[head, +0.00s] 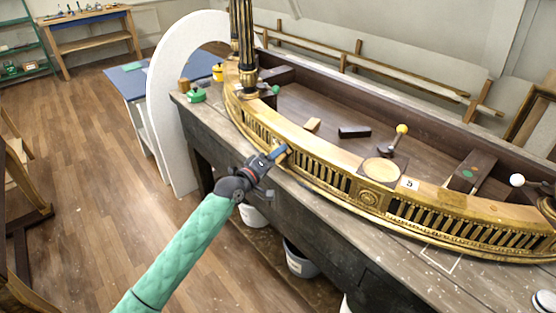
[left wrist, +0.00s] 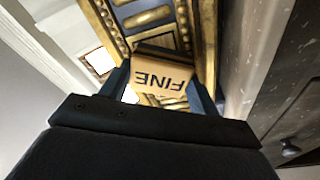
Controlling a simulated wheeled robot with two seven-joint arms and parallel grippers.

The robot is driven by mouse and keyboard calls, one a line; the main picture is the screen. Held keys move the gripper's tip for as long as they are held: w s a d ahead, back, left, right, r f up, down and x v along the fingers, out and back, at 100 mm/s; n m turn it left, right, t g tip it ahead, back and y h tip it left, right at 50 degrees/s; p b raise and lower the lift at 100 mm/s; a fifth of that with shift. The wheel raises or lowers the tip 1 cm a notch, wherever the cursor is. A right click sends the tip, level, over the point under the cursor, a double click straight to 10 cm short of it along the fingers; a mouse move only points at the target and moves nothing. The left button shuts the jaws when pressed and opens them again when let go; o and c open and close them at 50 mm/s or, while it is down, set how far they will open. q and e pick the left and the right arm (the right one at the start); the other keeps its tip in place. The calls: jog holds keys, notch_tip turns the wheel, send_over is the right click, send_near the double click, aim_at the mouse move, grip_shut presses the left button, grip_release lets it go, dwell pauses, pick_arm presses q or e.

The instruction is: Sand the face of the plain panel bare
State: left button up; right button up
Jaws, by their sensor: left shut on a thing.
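My left gripper (head: 277,153) is shut on a tan sanding block marked FINE; the block (left wrist: 160,76) sits between the fingers in the left wrist view. In the head view the gripper is at the front of the curved gilt console rail (head: 335,175), left of its carved rosette. In the wrist view the block is against or very close to the gilt frieze (left wrist: 186,18); I cannot tell whether it touches. The plain panel's face is mostly hidden behind the gripper and block, so its finish cannot be told. My right gripper is not in view.
The console lies on a dark workbench (head: 330,240). On and inside it are a dark block (head: 354,132), a small tan block (head: 313,124), a yellow-knobbed tool (head: 398,138) and a round tan pad (head: 381,170). A white arch (head: 168,95) stands at left.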

pick_arm(q)
jog(key=shift+w+a+f+b, duration=0.1)
jog(key=shift+w+a+b, duration=0.45)
jog(key=shift+w+b, duration=0.15)
jog(key=shift+w+a, duration=0.3)
jog(key=shift+w, duration=0.25)
jog(key=shift+w+a+b, duration=0.7)
jog(key=shift+w+b, duration=0.2)
jog(key=shift+b, duration=0.35)
jog(key=shift+w+a, duration=0.2)
jog(key=shift+w, duration=0.1)
